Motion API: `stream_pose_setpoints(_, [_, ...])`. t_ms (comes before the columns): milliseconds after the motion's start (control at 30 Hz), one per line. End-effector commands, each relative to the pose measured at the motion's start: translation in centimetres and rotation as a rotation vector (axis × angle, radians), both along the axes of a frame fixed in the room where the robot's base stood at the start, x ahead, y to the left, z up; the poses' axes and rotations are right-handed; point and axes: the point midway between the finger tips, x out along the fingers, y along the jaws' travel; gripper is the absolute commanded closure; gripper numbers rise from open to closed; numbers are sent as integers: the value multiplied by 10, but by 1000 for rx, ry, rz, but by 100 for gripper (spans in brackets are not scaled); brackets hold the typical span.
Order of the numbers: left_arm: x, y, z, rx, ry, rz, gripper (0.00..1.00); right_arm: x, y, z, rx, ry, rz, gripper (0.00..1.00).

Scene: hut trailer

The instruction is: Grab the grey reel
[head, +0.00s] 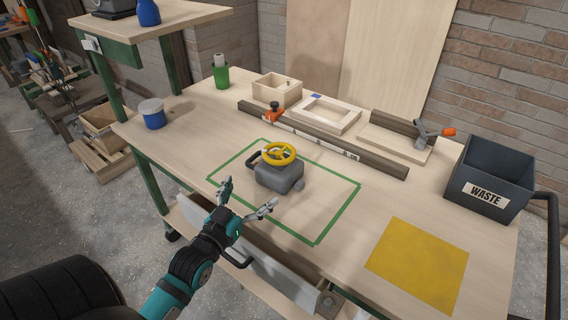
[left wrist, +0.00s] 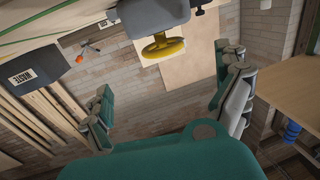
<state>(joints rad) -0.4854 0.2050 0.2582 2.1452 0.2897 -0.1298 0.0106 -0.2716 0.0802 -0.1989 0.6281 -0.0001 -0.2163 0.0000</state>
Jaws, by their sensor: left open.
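The grey reel (head: 279,178) has a blocky grey body, a yellow wheel on top and a dark handle on its left side. It stands upright on the workbench inside a green taped outline. My left gripper (head: 248,197) is open and empty at the near left of the reel, its two fingers apart and pointing towards it. In the left wrist view the reel (left wrist: 150,18) appears upside down at the top, beyond the gap between the open fingers (left wrist: 165,72). A clear gap between reel and fingers shows there. My right gripper is in neither view.
A dark waste bin (head: 490,180) stands at the right, near a yellow mat (head: 418,264). A long dark rail (head: 320,139), wooden frames and a clamp (head: 432,135) lie behind the reel. A blue-and-white pot (head: 153,114) and green cup (head: 221,76) stand at the left.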

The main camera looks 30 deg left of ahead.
Motion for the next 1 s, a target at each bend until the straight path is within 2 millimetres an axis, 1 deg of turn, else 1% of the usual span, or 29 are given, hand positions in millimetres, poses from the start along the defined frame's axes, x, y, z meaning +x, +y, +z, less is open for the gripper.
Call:
stream_pose_setpoints(200, [44, 5, 3, 1, -3, -1, 0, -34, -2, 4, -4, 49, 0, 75])
stream_pose_setpoints(333, [73, 8, 3, 0, -3, 0, 0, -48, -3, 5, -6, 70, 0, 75])
stream_pose_setpoints(433, [92, 9, 2, -1, -1, -1, 0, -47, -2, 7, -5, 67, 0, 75])
stream_pose_setpoints(500, [102, 11, 1, -1, 0, 0, 0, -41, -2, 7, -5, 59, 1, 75])
stream_pose_setpoints(600, [112, 12, 1, 0, 0, 0, 0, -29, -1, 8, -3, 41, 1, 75])
stream_pose_setpoints(733, [118, 13, 1, 1, 1, 0, 0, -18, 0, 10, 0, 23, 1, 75])
stream_pose_setpoints(933, [146, 20, 9, 1, -1, 0, 0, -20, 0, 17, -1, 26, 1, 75])
stream_pose_setpoints(1000, [155, 21, 7, -1, 0, 0, 0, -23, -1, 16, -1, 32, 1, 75])
